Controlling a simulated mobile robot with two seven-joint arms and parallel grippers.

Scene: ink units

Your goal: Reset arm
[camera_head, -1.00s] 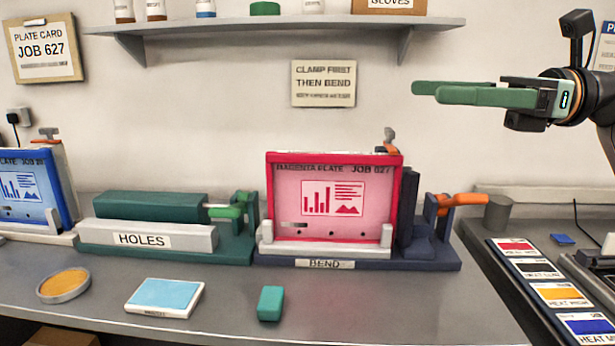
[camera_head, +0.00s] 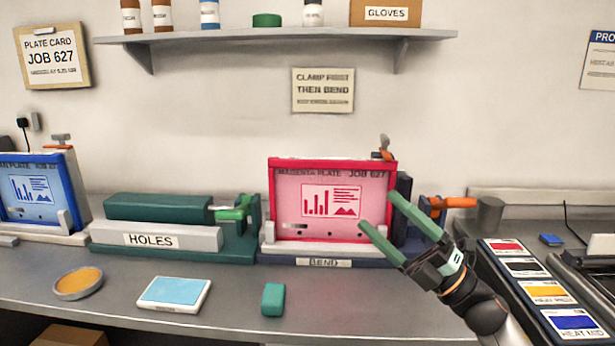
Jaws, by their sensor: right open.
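My right gripper (camera_head: 378,214) is in the head view, coming in from the lower right. Its two green fingers are spread apart and point up and to the left. They show in front of the right part of the magenta plate (camera_head: 331,180) and the bend station (camera_head: 323,262). Nothing is between the fingers. I cannot tell how far they are from the plate. The plate, marked JOB 627, stands upright in the bend station. My left gripper is not in view.
The green HOLES station (camera_head: 156,240) and a blue plate (camera_head: 32,190) in a stand are at the left. A tin (camera_head: 78,282), a light blue pad (camera_head: 174,294) and a green block (camera_head: 273,299) lie on the front bench. Colour cards (camera_head: 548,292) lie at the right.

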